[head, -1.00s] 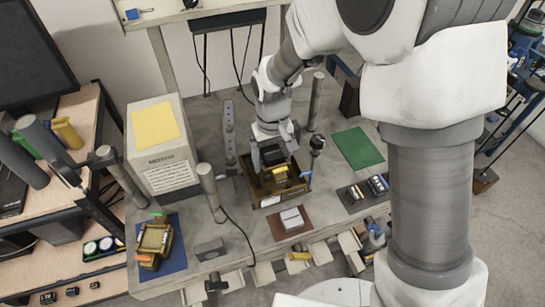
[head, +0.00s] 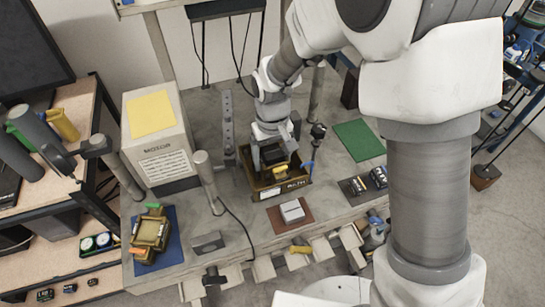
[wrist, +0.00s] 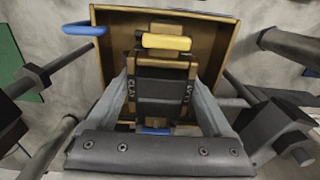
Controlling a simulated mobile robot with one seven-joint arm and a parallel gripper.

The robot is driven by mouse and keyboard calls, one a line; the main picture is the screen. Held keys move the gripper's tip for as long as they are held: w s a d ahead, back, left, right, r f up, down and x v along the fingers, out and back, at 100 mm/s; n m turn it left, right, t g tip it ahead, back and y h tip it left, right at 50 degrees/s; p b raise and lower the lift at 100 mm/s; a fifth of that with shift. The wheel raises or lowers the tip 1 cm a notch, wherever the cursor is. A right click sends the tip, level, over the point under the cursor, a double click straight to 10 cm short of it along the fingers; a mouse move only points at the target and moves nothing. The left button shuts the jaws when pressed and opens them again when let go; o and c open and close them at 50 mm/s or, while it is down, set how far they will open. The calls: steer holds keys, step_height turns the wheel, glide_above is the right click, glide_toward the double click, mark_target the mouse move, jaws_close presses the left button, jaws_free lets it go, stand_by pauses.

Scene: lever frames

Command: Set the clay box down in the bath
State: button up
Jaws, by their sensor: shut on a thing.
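The clay box (wrist: 163,75) is brown and black with CLAY lettering on its sides and a yellow piece on top. My gripper (wrist: 160,100) is shut on it from both sides. In the head view the clay box (head: 280,170) shows partly below my gripper (head: 272,155). The bath (head: 284,189) is an open brown box with a pale label on its front wall and a blue handle at its right. In the wrist view the bath's walls (wrist: 220,22) surround the clay box. The box is within the rim; whether it touches the bath's floor is hidden.
A grey post (head: 208,182) and a white cabinet (head: 157,145) stand left of the bath. A dark stand (head: 316,143) is close at right. A small pale block lies on a brown mat (head: 274,216) in front. A green mat (head: 359,141) is clear.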

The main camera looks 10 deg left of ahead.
steer(key=shift+f, duration=0.2)
steer(key=o, duration=1.4)
steer(key=shift+c, duration=0.2)
steer(key=shift+o, duration=0.8)
steer(key=shift+s+d+f, duration=0.15)
step_height(320, 180, up, 18)
